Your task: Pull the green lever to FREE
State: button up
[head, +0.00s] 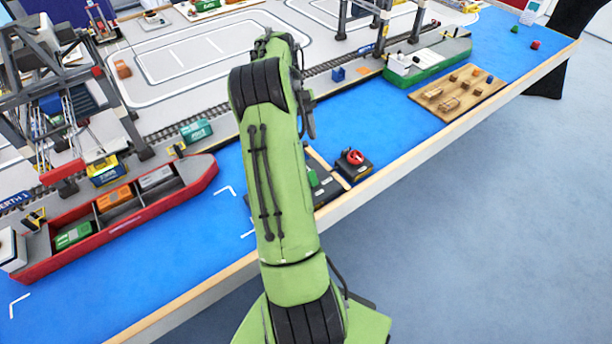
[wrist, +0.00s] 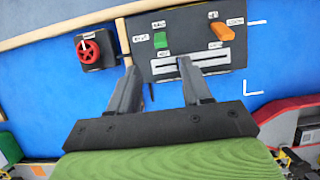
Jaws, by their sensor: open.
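The green lever (wrist: 160,40) is a small block on the left part of a dark control panel (wrist: 196,48) in the wrist view. Small white labels sit around it, too blurred to read, so I cannot tell which position it is in. In the head view my arm hides most of the panel. My gripper (wrist: 156,62) is open and empty. Its fingertips are over the near part of the panel, on the near side of the green lever, one to each side of it in the picture. I see no contact with the lever.
An orange lever (wrist: 222,31) is on the panel's right, and a pale slot (wrist: 190,64) runs along its near edge. A red knob (wrist: 88,50) on a dark box stands left of the panel. A red ship (head: 125,215) lies left in the head view.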

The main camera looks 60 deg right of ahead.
aim_at(312, 172)
jog(key=b+x, duration=0.3)
jog(key=x, duration=0.9)
jog(key=shift+c, duration=0.2)
grip_shut()
